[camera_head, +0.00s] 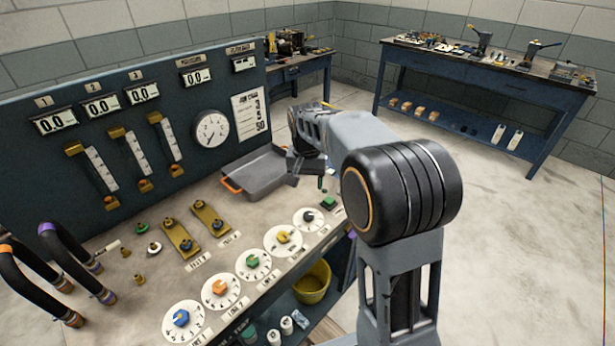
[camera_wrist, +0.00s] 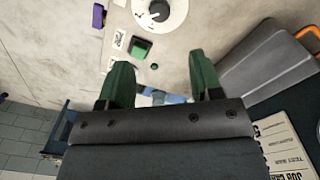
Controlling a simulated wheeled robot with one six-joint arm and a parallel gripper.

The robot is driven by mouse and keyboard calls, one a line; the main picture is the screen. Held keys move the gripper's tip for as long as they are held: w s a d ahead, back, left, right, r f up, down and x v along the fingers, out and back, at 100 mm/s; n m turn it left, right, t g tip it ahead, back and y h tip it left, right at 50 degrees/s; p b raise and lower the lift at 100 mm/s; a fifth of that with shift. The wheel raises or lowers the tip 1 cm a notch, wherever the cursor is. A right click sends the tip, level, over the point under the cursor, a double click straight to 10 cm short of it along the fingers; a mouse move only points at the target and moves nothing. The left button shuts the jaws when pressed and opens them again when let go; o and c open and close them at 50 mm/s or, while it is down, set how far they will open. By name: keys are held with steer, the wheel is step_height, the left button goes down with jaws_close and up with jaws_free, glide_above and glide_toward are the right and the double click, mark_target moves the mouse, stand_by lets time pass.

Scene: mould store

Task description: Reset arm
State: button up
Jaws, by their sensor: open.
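My arm reaches over the right end of a control bench (camera_head: 120,265). My gripper (camera_head: 322,183) is partly hidden behind my own arm in the head view. In the wrist view my gripper (camera_wrist: 160,85) shows two green fingers spread apart with nothing between them. A green square button (camera_head: 328,203) lies below and beyond the fingers; it also shows in the wrist view (camera_wrist: 141,49). A dial (camera_wrist: 160,12) is past it. The fingers appear apart from both.
A grey tray with orange handles (camera_head: 262,178) sits close beside my gripper. An upright panel (camera_head: 60,185) with displays, sliders and a gauge (camera_head: 211,129) stands behind the bench. Several knobs and dials line the front edge. A yellow bucket (camera_head: 313,283) is on the shelf below. Open floor lies to the right.

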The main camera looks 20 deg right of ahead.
steer(key=shift+r, duration=0.55)
steer(key=s+n+t+p, duration=0.1)
steer(key=s+n+t, duration=0.2)
steer(key=s, duration=1.7)
steer(key=shift+a+r+n+t+p, duration=0.15)
steer(key=shift+r+n+t+p, duration=0.15)
steer(key=shift+n, duration=0.7)
